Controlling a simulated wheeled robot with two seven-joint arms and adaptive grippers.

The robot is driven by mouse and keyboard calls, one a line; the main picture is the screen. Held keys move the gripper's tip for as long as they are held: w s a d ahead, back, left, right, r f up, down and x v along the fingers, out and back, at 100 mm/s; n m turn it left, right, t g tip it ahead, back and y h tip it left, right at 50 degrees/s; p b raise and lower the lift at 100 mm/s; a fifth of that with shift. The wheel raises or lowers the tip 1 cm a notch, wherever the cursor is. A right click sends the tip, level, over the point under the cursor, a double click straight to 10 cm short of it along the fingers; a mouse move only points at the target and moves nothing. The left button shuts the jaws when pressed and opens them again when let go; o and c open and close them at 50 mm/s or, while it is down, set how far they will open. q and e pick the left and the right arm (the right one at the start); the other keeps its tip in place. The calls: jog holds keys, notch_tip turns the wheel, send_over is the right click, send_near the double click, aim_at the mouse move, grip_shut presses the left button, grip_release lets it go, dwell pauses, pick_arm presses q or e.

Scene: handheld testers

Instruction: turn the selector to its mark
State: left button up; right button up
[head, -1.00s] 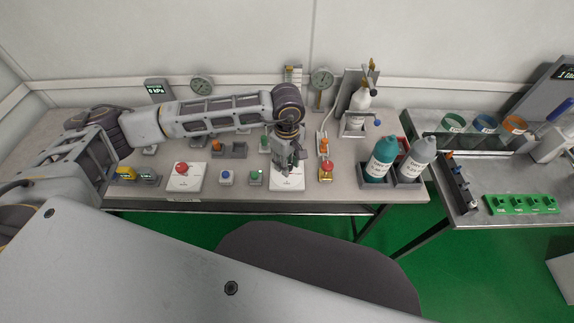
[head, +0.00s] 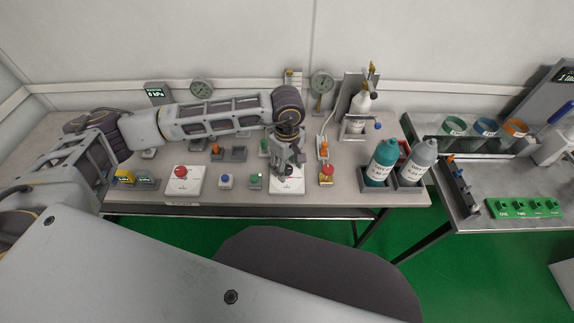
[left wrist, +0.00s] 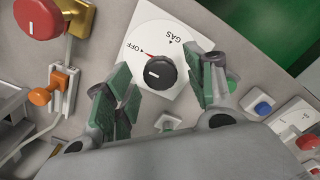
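The selector is a black round knob (left wrist: 160,72) on a white plate (left wrist: 181,32) marked OFF and GAS. A red line at the knob's edge points toward OFF, and a white stripe is on its cap. In the head view the white plate (head: 287,187) is at the front of the bench, partly covered by my gripper. My left gripper (left wrist: 158,74) is open, its green-padded fingers on either side of the knob with gaps to it. It also shows above the plate in the head view (head: 288,164). My right gripper is not in view.
A red button on a yellow base (left wrist: 37,17) and an orange switch (left wrist: 41,96) are close beside the plate.

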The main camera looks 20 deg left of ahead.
aim_at(287, 168)
pick_arm(q)
jog(key=shift+r, duration=0.1)
notch_tip(287, 168, up, 12)
dwell(1.0)
dwell(0.5)
